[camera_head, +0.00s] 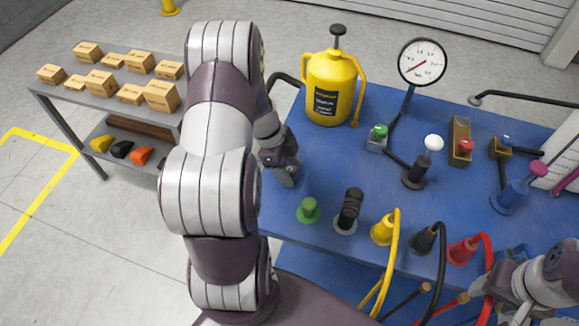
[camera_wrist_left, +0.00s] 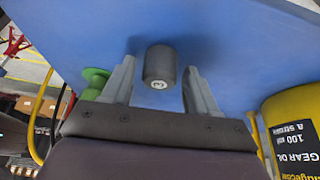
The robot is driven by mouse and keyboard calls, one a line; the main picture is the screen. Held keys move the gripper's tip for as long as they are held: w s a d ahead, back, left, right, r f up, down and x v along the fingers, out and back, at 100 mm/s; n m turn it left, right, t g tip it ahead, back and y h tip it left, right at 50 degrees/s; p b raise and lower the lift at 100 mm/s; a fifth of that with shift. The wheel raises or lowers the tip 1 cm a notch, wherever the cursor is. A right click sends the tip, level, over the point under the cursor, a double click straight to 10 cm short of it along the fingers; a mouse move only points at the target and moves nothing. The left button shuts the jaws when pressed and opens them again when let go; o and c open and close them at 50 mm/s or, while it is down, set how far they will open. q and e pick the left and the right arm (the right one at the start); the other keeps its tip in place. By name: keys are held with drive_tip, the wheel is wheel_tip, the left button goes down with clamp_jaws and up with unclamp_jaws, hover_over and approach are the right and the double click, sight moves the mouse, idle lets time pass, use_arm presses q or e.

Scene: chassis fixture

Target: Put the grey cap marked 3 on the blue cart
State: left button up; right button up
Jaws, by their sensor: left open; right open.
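The dark grey cap marked 3 (camera_wrist_left: 160,65) shows in the left wrist view between my two open fingers, apart from both. Its end with the white 3 faces the camera. The blue top of the cart (camera_head: 300,235) lies behind it; I cannot tell whether the cap touches it. In the head view I cannot make the cap out at my gripper. My left gripper (camera_head: 289,178) is open, low over the cart's left part, between the yellow oil can and the green knob. My right gripper (camera_head: 488,284) is at the lower right, partly hidden by its own arm.
The yellow oil can (camera_head: 332,85) stands behind my left gripper. A green knob (camera_head: 308,209) and black ribbed part (camera_head: 349,208) stand in front. Yellow (camera_head: 383,231), black and red cable plugs line the front edge. A gauge (camera_head: 422,62) stands behind. A box shelf (camera_head: 65,88) is left.

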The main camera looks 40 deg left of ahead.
use_arm(q)
drive_tip(key=shift+r, duration=0.25)
drive_tip(key=p+v, duration=0.1)
drive_tip(key=v, duration=1)
drive_tip(key=shift+a+r, duration=0.3)
drive_tip(key=shift+s, duration=0.1)
